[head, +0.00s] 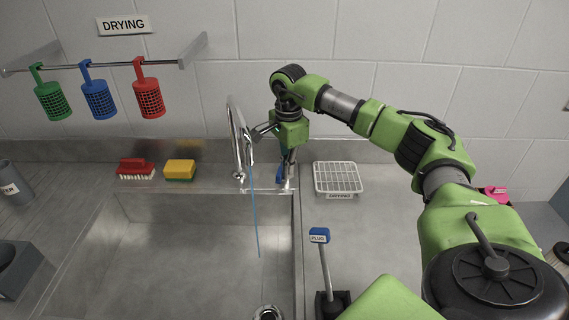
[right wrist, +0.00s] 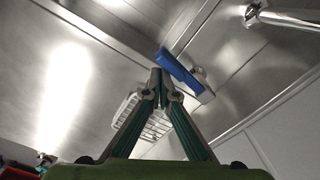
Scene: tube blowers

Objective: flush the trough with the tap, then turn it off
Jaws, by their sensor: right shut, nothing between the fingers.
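The chrome tap (head: 238,135) stands at the back of the steel trough (head: 190,250). A thin blue stream of water (head: 256,225) falls from its spout into the trough. My right gripper (head: 286,172) points down behind the trough's back right corner, beside the tap's blue handle (head: 279,173). In the right wrist view the right gripper (right wrist: 161,72) is shut and empty, with its tips close to the blue handle (right wrist: 178,68); I cannot tell if they touch. The lever labelled PLUG (head: 322,255) stands right of the trough. My left gripper is out of view.
A white drying rack (head: 338,178) lies right of the tap. A red brush (head: 135,169) and a yellow sponge (head: 180,169) sit on the back ledge. Green, blue and red baskets hang from a rail (head: 110,65). A round metal drain piece (head: 268,312) shows low in the trough.

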